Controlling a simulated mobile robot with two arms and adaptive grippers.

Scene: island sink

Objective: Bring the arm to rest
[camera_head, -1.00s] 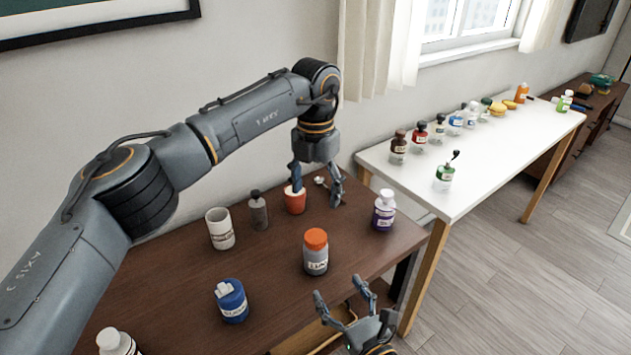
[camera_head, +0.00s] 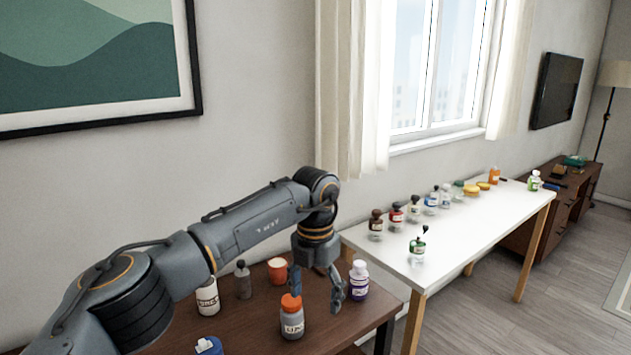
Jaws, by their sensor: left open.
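My left arm comes in from the left, and its gripper (camera_head: 317,288) points down over the brown table (camera_head: 250,325). The fingers are spread, with nothing between them. In the picture, the left finger overlaps the orange cap of a grey bottle (camera_head: 292,322); I cannot tell whether they touch. A red-orange cup (camera_head: 277,270) stands upright to the left of the gripper, apart from it. A white bottle with a purple label (camera_head: 359,282) stands just right of the fingers. My right gripper is out of view.
A white table (camera_head: 455,243) with several small bottles is to the right. A framed picture and a window are on the wall behind.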

